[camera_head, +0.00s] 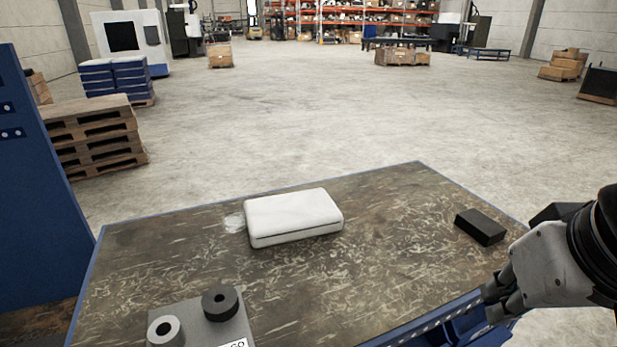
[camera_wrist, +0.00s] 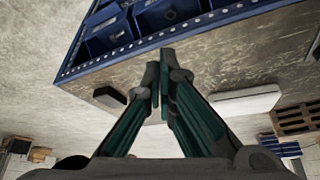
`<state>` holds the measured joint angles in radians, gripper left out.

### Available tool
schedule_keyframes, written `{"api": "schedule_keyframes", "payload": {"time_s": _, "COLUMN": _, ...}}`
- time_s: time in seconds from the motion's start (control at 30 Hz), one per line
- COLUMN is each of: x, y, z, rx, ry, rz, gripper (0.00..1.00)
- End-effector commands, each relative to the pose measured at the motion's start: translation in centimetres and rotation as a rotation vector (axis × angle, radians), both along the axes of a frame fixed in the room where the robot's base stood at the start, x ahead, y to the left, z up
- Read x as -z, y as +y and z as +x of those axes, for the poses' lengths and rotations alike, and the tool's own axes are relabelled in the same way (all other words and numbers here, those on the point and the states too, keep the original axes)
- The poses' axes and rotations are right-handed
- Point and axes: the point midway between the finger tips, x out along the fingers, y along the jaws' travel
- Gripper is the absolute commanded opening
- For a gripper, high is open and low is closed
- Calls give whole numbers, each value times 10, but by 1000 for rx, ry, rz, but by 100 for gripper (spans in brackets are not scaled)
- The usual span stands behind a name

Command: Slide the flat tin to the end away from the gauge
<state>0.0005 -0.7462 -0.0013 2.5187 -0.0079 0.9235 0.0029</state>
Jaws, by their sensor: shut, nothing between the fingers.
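The flat tin (camera_head: 293,216) is a white, round-cornered closed case lying flat on the worktable, near the middle of its far half. In the wrist view the tin (camera_wrist: 245,102) shows to the right of my fingers. The gauge appears to be the grey block (camera_head: 196,312) with two round pieces on it, at the near left; its label is cut off by the picture edge. My gripper (camera_head: 494,302) is shut and empty at the table's near right edge, well apart from the tin. Its fingers (camera_wrist: 162,62) also show in the wrist view.
A black block (camera_head: 480,227) lies near the table's right edge, between tin and arm side. A pale smudge (camera_head: 234,222) is on the worktable (camera_head: 400,265) just left of the tin. Blue bins (camera_wrist: 165,15) hang along the table's near edge. The middle tabletop is clear.

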Motion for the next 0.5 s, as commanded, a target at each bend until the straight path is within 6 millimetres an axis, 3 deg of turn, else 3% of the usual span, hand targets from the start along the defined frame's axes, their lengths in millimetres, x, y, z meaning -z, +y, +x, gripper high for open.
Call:
{"api": "schedule_keyframes", "payload": {"time_s": 0.17, "x": -17, "y": 11, "z": 21, "rx": 46, "ry": 29, "rz": 50, "gripper": 0}}
{"api": "schedule_keyframes", "payload": {"time_s": 0.37, "x": -49, "y": 45, "z": 74, "rx": 192, "ry": 109, "rz": 159, "gripper": 0}}
{"api": "schedule_keyframes", "payload": {"time_s": 0.5, "x": -64, "y": 78, "z": 114, "rx": 305, "ry": 170, "rz": 220, "gripper": 0}}
